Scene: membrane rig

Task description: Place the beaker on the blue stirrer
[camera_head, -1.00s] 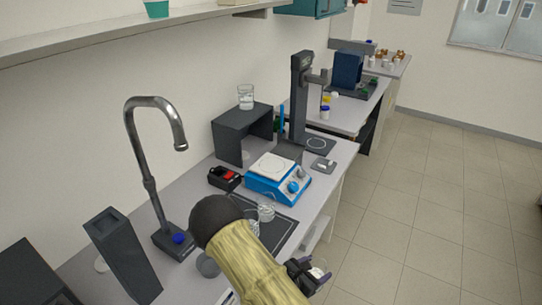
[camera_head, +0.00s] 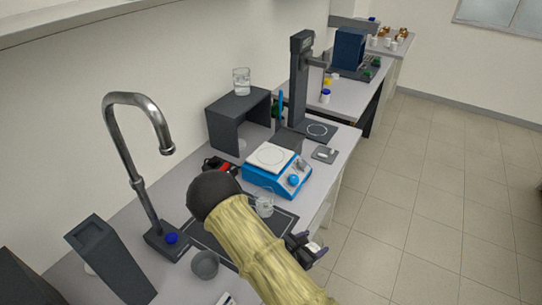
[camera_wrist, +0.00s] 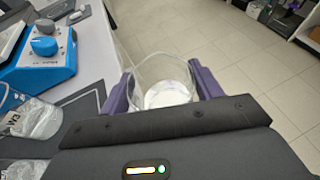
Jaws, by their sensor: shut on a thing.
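My gripper (camera_head: 308,246) is to the right of and nearer than the stirrer, at the bench's front edge. In the wrist view its purple fingers (camera_wrist: 164,88) are shut on a clear glass beaker (camera_wrist: 166,71) with whitish contents. The beaker is held beyond the bench edge, apart from the stirrer. In the head view the held beaker is mostly hidden by the gripper.
Another beaker (camera_head: 264,206) stands on the dark mat (camera_head: 285,219); a labelled one (camera_wrist: 36,120) shows in the wrist view. A beaker (camera_head: 241,82) tops the dark stand (camera_head: 237,111). A tall faucet (camera_head: 140,180) rises at left. Open floor (camera_head: 420,210) lies right.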

